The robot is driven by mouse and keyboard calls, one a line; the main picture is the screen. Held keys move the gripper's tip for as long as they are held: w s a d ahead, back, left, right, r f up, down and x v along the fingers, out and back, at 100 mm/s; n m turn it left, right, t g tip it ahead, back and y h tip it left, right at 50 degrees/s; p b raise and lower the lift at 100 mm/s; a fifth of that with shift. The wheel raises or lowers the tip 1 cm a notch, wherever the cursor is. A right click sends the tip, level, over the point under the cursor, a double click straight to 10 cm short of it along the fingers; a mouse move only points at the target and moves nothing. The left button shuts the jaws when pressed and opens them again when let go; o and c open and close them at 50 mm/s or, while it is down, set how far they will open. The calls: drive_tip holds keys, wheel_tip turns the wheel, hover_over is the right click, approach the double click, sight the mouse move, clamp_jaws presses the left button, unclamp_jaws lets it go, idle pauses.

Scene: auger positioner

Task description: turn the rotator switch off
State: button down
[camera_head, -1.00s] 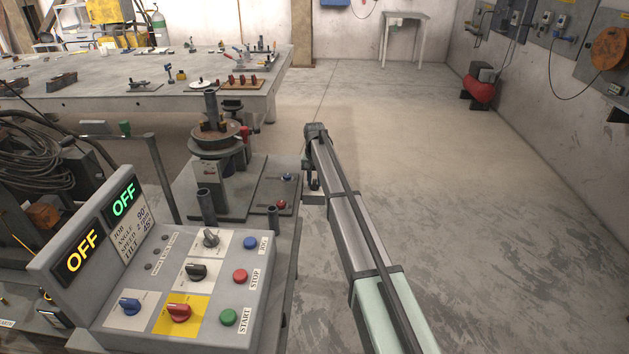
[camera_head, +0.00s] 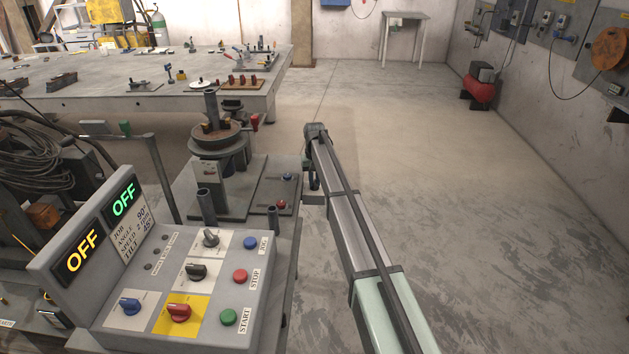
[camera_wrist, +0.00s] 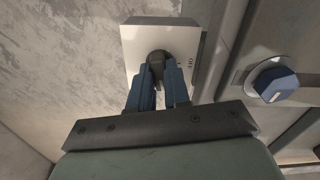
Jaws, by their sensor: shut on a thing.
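The rotator switch appears to be the dark knob (camera_wrist: 157,60) on a pale box (camera_wrist: 186,42) in the wrist view. My gripper (camera_wrist: 159,88) has its two blue fingers closed on either side of this knob. In the head view my arm reaches past the right side of the positioner, and the gripper and knob are mostly hidden. The positioner's round table (camera_head: 216,138) stands left of my arm. Both displays (camera_head: 83,253) on the control panel (camera_head: 205,335) read OFF.
A blue knob (camera_wrist: 276,82) on a round base sits to the right in the wrist view. A large grey workbench (camera_head: 110,95) with tools stands behind the positioner. The floor (camera_head: 440,200) to the right of my arm is clear.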

sight(315, 181)
drive_tip(key=n, duration=0.4)
drive_tip(key=shift+n, duration=0.3)
drive_tip(key=n, duration=0.3)
drive_tip(key=shift+n, duration=0.4)
drive_tip(key=n, duration=0.3)
drive_tip(key=shift+n, duration=2)
drive_tip(key=c, duration=1.1)
unclamp_jaws()
wheel_tip(315, 181, up, 14)
drive_tip(key=shift+f, duration=0.1)
